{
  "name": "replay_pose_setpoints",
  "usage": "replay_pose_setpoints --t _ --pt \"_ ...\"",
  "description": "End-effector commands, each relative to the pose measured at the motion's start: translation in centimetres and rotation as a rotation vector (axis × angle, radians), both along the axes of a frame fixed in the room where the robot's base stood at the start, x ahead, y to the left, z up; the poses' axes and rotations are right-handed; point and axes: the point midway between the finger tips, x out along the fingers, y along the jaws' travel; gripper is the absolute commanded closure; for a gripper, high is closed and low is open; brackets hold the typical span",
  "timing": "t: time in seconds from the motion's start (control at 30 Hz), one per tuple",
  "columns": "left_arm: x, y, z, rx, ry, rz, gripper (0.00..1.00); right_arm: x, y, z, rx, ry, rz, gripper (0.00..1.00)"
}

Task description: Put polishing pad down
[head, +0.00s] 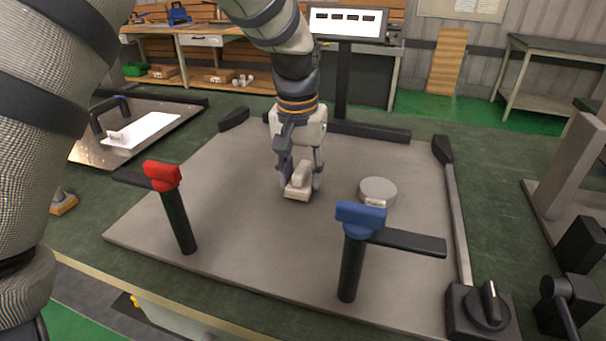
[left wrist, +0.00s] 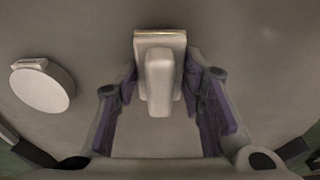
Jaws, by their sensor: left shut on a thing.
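The polishing pad (head: 298,193) is a pale block with a raised rounded grip, near the middle of the grey plate (head: 240,215). My left gripper (head: 301,174) points down over it, shut on its grip. In the left wrist view the pad (left wrist: 160,72) lies between the two purple-lined fingers of the gripper (left wrist: 160,92). The pad is at or very near the plate surface; whether it touches cannot be told. My right gripper is not in view.
A round grey disc (head: 377,191) lies on the plate, right of the pad. A red-topped post (head: 176,215) and a blue-topped post (head: 353,260) stand in front. A metal board (head: 165,145) is at left. Dark bars edge the plate. The plate around the pad is bare.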

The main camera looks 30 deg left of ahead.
Motion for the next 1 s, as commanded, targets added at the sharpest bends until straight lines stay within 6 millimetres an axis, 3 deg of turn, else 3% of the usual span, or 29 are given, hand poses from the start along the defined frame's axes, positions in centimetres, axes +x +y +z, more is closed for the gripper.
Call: replay_pose_setpoints --t 0.37,0.4,0.47,0.8,0.87,1.0 --pt "0.0 0.0 -0.8 -0.001 -0.002 0.001 0.9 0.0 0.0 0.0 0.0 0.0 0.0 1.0" --pt "0.0 0.0 -0.8 -0.001 -0.002 0.001 0.57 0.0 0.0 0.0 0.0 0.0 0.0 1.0" --pt "0.0 0.0 -0.8 -0.001 -0.002 0.001 0.44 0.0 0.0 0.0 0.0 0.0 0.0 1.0" --pt "0.1 -0.1 -0.3 0.0 -0.004 0.001 0.44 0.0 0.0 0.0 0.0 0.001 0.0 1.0" --pt "0.0 -0.1 0.6 0.0 -0.006 0.001 0.44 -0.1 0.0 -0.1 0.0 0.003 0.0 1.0" --pt "-0.4 -0.2 4.4 0.0 -0.01 0.001 0.44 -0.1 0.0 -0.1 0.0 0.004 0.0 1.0"
